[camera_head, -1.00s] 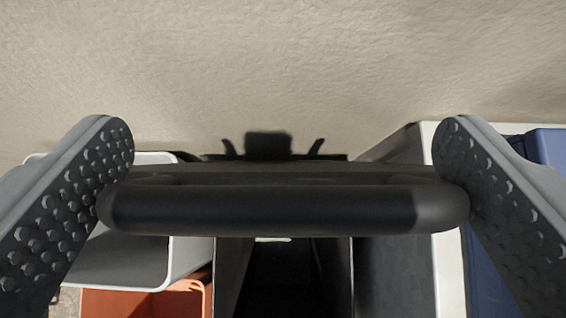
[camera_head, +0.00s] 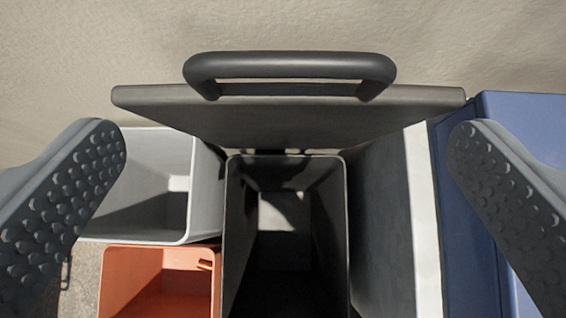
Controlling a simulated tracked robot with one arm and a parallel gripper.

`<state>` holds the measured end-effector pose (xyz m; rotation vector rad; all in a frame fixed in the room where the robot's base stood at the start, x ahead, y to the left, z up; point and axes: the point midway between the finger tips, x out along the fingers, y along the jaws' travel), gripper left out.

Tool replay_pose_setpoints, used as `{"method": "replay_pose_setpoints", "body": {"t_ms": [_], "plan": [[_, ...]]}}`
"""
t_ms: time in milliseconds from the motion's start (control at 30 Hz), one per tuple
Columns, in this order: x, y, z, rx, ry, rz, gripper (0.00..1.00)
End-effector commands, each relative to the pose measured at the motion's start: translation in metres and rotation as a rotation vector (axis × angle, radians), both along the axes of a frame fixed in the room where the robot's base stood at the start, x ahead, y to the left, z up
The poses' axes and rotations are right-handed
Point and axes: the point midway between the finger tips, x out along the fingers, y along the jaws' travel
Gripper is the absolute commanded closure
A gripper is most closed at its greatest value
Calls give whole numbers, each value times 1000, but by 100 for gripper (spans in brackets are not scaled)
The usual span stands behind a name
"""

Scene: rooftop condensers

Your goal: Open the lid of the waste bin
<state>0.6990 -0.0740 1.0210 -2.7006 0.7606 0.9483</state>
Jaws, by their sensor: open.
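The waste bin (camera_head: 231,235) stands in the middle of the view, dark grey, with its open top and inside showing. Its lid (camera_head: 285,116) is raised at the back of the bin, up near the wall. A black bar handle (camera_head: 290,66) is on the lid, at its upper edge. My gripper (camera_head: 290,155) is open, one studded finger at each side of the view. Nothing is between the fingers, and the handle lies beyond them, apart from both.
A beige wall (camera_head: 80,60) rises behind. A light grey open container (camera_head: 212,190) and an orange one (camera_head: 160,256) stand left of the bin. A white-edged panel (camera_head: 421,220) and a blue box (camera_head: 520,125) stand to the right.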

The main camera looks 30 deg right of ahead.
Motion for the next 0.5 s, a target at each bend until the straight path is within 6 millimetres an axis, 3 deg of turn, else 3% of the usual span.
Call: {"method": "replay_pose_setpoints", "body": {"t_ms": [500], "plan": [[-42, 27, 39, 1, 2, 3, 0]]}}
